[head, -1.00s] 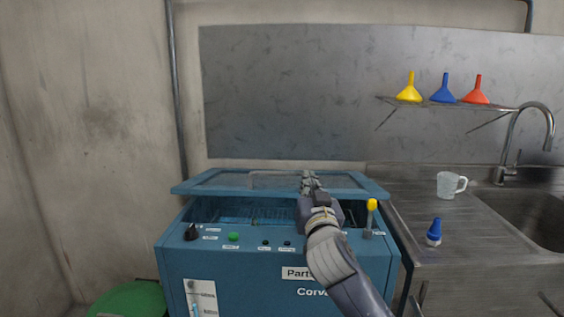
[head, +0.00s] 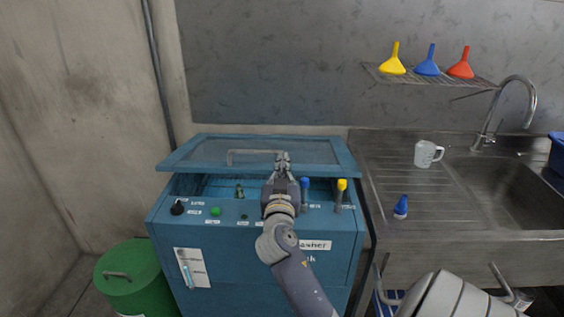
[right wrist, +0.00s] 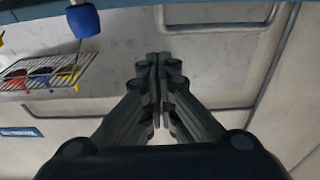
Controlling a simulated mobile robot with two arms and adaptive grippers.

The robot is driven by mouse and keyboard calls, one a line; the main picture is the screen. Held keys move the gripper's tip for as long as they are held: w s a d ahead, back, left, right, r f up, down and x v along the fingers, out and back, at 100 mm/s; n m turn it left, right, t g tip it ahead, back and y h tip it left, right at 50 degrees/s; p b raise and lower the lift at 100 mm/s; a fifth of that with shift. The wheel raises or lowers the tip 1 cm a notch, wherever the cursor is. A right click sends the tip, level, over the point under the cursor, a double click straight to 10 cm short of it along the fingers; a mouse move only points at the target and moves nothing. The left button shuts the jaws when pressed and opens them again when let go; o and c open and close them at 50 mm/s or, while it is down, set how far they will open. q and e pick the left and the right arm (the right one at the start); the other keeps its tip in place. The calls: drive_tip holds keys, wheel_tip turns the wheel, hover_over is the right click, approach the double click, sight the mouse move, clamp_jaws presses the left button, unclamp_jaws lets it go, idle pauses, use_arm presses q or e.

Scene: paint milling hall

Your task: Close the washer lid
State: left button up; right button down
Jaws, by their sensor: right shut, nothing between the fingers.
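The blue washer (head: 330,262) stands in front of me. Its framed lid (head: 180,157), with a see-through pane, is partly raised, leaving a gap above the body at the front. A grey bar handle (head: 232,158) is on the lid; a grey bar also shows in the right wrist view (right wrist: 218,27). My right gripper (head: 282,157) is shut and empty, in front of the lid near the handle's right end. I cannot tell whether it touches. Its shut fingers also show in the right wrist view (right wrist: 156,62). My right arm hides part of the washer's front. My left gripper is not in view.
The washer's panel has a black knob (head: 178,207), a green button (head: 215,211) and a yellow-topped lever (head: 342,185). A sink counter (head: 385,185) with a cup (head: 428,153) and a blue bottle (head: 401,207) stands right. A green bin (head: 135,278) is at lower left.

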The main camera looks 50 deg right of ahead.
drive_tip(key=shift+w+d+f+p, duration=0.35)
drive_tip(key=shift+w+d+f, duration=0.3)
drive_tip(key=shift+d+f, duration=0.2)
drive_tip(key=shift+w+d+f+p, duration=0.3)
drive_tip(key=shift+w+d+f, duration=0.35)
drive_tip(key=shift+d+f, duration=0.2)
drive_tip(key=shift+a, duration=0.1)
drive_tip(key=f+b, duration=0.1)
drive_tip(key=b, duration=0.1)
drive_tip(key=f+b, duration=0.4)
drive_tip(key=shift+s+a+f, duration=0.1)
drive_tip(key=shift+s+a, duration=0.25)
drive_tip(key=shift+a, duration=0.05)
